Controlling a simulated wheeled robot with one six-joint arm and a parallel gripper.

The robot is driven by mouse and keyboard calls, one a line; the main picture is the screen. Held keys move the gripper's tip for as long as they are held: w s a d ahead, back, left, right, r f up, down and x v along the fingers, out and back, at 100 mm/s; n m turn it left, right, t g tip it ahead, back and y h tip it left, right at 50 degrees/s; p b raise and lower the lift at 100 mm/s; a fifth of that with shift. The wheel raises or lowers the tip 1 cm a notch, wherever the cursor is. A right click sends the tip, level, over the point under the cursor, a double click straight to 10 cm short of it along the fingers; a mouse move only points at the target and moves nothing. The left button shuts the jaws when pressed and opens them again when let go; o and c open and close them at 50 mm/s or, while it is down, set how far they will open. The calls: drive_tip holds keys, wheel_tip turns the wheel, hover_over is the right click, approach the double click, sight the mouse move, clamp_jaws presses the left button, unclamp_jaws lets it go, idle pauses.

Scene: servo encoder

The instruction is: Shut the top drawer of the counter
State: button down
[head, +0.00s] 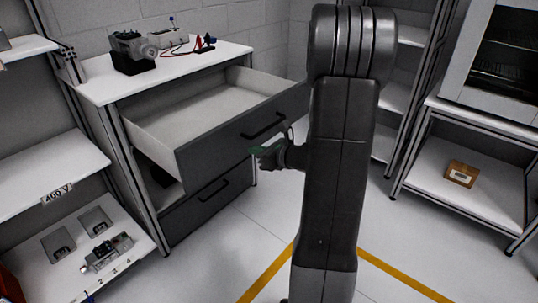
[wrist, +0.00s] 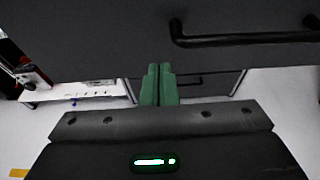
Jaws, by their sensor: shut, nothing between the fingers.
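The counter's top drawer (head: 225,143) stands pulled far out. Its white inside is empty, and its dark front has a black bar handle. The handle (wrist: 245,39) shows at the upper right in the wrist view. My gripper (head: 258,150) is at the drawer front, just below the handle in the head view. In the wrist view its green fingers (wrist: 158,84) are together, with nothing between them, close to the lower edge of the drawer front. I cannot tell if they touch it. The lower drawer (head: 210,205) of the counter (head: 92,90) is shut.
A motor device (head: 135,48) and red leads lie on the counter top. A shelf unit (head: 60,185) stands at the left, with parts on its lowest board. A rack with a small box (head: 461,173) stands at the right. The floor before the counter is clear.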

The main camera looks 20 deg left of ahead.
sight(238, 144)
drive_tip(key=x, duration=0.2)
drive_tip(key=r+x, duration=0.1)
drive_tip(key=x, duration=0.2)
drive_tip(key=shift+a+r, duration=0.1)
drive_tip(key=shift+a, duration=0.05)
drive_tip(key=shift+a, duration=0.1)
